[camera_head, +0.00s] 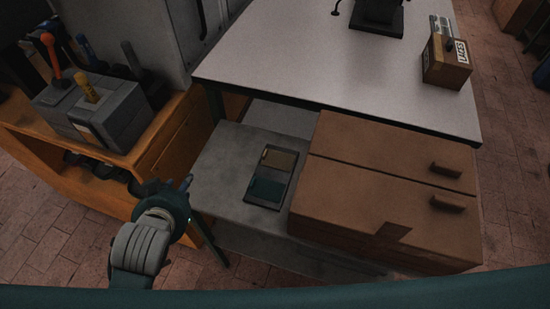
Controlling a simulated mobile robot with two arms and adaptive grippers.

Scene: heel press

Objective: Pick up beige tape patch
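The beige tape patch (281,159) lies flat in the upper compartment of a small dark tray (291,190). A larger teal patch (267,188) lies in the compartment below it. The tray rests on a low grey surface. My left gripper (172,184) is left of the tray, apart from it, near the left edge of the grey surface. Its fingers are small and dark here, and I cannot tell whether they are open or shut. My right gripper is not in view.
A brown drawer cabinet (365,205) stands close to the right of the tray. A white-topped table (330,60) is behind, with a box (446,66) marked "LACES". An orange wooden bench (165,150) with a grey tool holder (104,112) is at left. The low grey surface (222,165) is bare left of the tray.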

